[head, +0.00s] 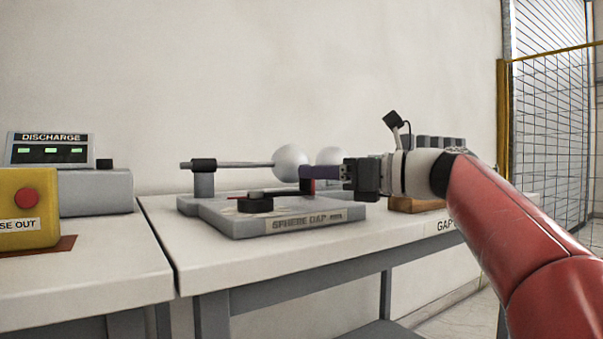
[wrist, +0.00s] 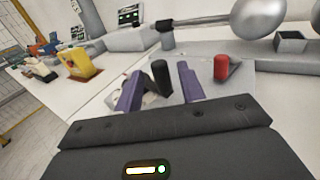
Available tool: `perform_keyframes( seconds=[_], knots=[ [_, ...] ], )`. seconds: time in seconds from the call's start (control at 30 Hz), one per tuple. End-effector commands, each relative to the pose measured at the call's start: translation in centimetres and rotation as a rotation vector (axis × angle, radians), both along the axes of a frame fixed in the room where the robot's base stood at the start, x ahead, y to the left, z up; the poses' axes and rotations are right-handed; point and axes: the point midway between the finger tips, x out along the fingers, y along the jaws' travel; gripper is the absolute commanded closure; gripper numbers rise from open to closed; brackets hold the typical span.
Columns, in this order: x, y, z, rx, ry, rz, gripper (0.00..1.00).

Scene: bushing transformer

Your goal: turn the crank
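The sphere gap unit (head: 230,222) is a grey base on the bench with metal spheres on top. A low black round part (head: 258,203) sits on its front, left of my gripper (head: 304,173). My gripper reaches in from the right, above the base. In the wrist view, its two purple fingers (wrist: 158,84) are apart, and a black post (wrist: 160,76) shows between them. I cannot tell whether they touch it. A red knob (wrist: 221,67) stands right of the fingers; in the head view a red part (head: 312,187) shows just below them. Which part is the crank is unclear.
A silver sphere (head: 290,160) and its rod (head: 235,164) stand close behind the gripper. A yellow box with a red button (head: 26,202) and a discharge panel (head: 50,150) are on the left bench. A mesh fence (head: 550,135) is at the right.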

Motion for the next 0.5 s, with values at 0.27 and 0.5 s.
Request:
perform_keyframes(
  seconds=[0.27, 0.5],
  knots=[
    [1.3, 2.7, 0.0, 0.0, -0.001, 0.0, 0.61],
    [1.4, 2.9, 0.0, 0.0, -0.001, -0.001, 0.61]
  ],
)
